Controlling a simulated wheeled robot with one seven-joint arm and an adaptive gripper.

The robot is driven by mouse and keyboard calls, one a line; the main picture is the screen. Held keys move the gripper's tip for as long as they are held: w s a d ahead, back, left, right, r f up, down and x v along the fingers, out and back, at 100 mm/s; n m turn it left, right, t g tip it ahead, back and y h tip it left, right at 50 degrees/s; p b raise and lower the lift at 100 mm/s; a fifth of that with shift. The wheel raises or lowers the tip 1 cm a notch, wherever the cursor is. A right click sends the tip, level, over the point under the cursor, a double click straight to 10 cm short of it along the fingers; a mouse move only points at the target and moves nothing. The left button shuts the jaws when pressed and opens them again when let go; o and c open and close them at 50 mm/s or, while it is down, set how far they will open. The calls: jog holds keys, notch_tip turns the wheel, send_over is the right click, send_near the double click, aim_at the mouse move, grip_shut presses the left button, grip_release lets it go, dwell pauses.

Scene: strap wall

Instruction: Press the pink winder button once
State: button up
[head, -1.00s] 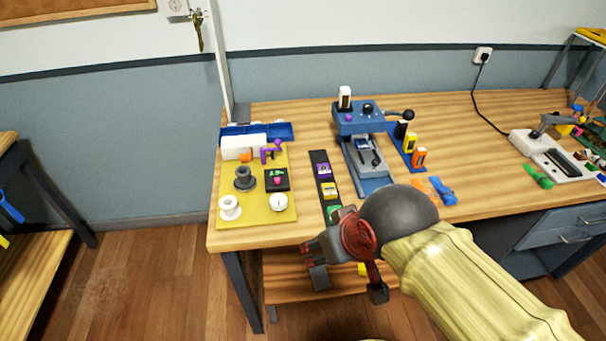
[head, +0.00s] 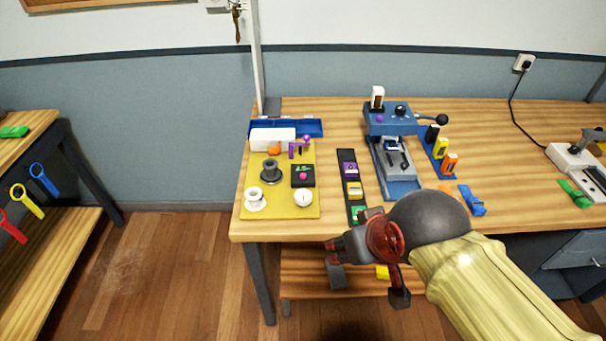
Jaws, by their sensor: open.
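The pink winder button (head: 303,176) is a small round knob on a black box (head: 302,182) with a lit green display. The box sits on the yellow board (head: 280,211) at the left end of the workbench. White and dark spools and a white round dial stand around it on the board. My gripper (head: 335,246) is at the bench's front edge, to the right of and nearer than the box, clear of the button. It is open, and its fingers point left; they look empty, though they are small and dark here.
A dark strap (head: 348,180) with coloured blocks lies right of the board. A blue press (head: 390,125) stands behind my arm. A blue tray (head: 310,128) and a purple piece (head: 297,150) are behind the box. Bare wood lies between board and strap.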

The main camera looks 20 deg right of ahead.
jog(key=c, duration=1)
grip_shut()
dwell(0.7)
